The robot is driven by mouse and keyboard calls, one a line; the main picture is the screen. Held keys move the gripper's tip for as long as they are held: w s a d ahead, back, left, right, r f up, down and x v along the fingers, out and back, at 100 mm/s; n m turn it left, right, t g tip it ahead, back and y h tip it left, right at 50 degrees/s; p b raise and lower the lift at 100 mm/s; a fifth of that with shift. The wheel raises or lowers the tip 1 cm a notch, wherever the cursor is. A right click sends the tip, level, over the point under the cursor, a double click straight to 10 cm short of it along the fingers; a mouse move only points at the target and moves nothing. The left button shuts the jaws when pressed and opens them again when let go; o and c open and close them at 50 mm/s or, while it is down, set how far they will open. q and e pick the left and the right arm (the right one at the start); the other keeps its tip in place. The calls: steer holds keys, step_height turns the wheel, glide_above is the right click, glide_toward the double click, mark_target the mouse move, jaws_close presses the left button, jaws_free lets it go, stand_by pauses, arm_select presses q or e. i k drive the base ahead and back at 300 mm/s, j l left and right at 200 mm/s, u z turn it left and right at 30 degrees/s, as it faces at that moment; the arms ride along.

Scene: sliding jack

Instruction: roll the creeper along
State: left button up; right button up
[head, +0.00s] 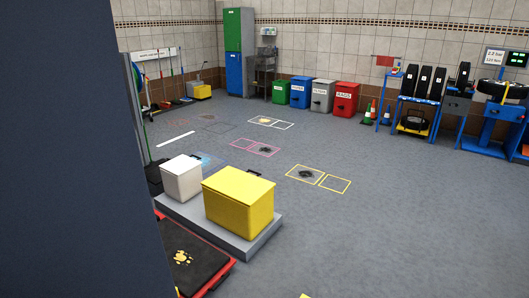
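What looks like the creeper (207,262), a low black board with a red edge, lies on the floor at the lower left of the head view. A yellow mark or small yellow thing (182,257) shows on its top; I cannot tell which. The dark panel hides its left part, and the lower picture edge may cut it off. Neither of my grippers is in view.
A large dark blue panel (70,150) blocks the left. A grey platform (262,240) with a white box (182,180) and a yellow box (238,212) stands just behind the creeper. Floor at the centre and right is clear, with painted rectangles (318,178) and dark stains.

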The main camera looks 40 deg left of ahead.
mark_target(196, 266)
steer(key=i+u, duration=0.3)
steer(key=u, duration=0.15)
steer(key=i+u, duration=0.25)
steer(key=u, duration=0.2)
steer(key=i+l+u, duration=0.25)
steer(key=u, duration=0.2)
steer(key=i+l+u, duration=0.25)
steer(key=u, duration=0.2)
steer(key=i+l+u, duration=0.2)
steer(key=u, duration=0.25)
steer(key=i+l+u, duration=0.2)
steer(key=u, duration=0.2)
steer(key=i+l+u, duration=0.1)
steer(key=l+u, duration=0.35)
steer(key=i+l+u, duration=0.1)
steer(key=l+u, duration=0.2)
steer(key=u, duration=0.15)
